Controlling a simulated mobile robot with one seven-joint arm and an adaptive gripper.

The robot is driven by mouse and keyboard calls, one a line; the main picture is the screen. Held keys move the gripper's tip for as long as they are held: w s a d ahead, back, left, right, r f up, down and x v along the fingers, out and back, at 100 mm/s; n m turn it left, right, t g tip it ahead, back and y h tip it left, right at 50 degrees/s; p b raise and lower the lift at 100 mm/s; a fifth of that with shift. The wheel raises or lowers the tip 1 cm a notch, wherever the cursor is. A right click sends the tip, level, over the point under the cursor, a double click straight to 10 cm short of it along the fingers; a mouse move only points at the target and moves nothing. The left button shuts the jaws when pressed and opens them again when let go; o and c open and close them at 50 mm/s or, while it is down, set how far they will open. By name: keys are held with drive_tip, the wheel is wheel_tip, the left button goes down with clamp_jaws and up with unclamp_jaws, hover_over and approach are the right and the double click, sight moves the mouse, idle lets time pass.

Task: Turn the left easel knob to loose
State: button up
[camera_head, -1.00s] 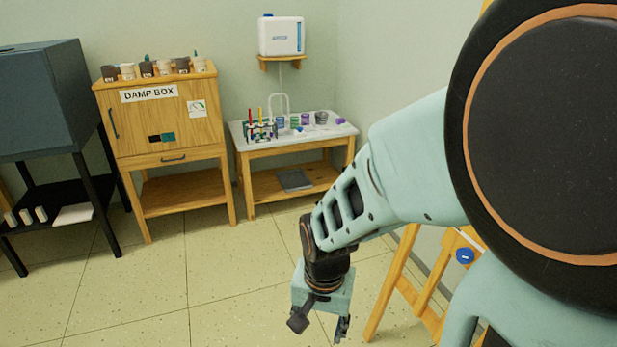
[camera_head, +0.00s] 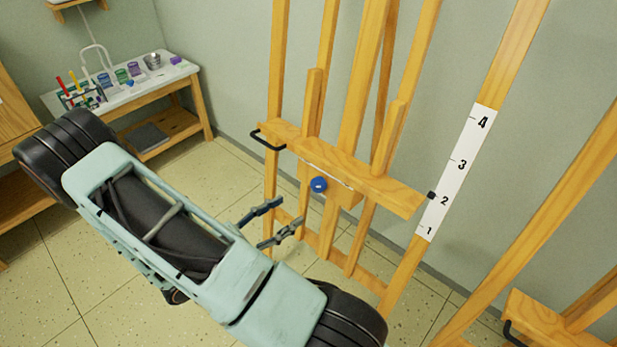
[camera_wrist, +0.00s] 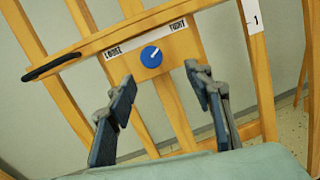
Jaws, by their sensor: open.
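A blue round knob (camera_head: 318,184) sits on the wooden block below the shelf of the left easel (camera_head: 345,165). In the wrist view the knob (camera_wrist: 151,56) has a white mark pointing up and right, towards the TIGHT end of a label strip (camera_wrist: 145,37). LOOSE is at the strip's left end. My gripper (camera_head: 290,213) is open and empty, in front of and a little below the knob. In the wrist view its two fingers (camera_wrist: 160,82) stand apart, on either side of the knob's line and short of it. No contact shows.
A black handle (camera_head: 268,141) sticks out at the shelf's left end. A numbered scale (camera_head: 456,172) runs up the easel's right post. A second easel (camera_head: 545,325) stands at the lower right. A paint table (camera_head: 150,85) is at the back left, with open floor before it.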

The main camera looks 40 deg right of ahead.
sight(315, 187)
drive_tip(key=shift+n+t, duration=0.5)
drive_tip(key=shift+n, duration=0.2)
drive_tip(key=d, duration=0.3)
drive_tip(key=w+d, duration=0.1)
drive_tip(key=d, duration=0.7)
drive_tip(key=shift+w+f, duration=0.15)
drive_tip(key=shift+f, duration=0.1)
drive_tip(key=c, duration=1.2)
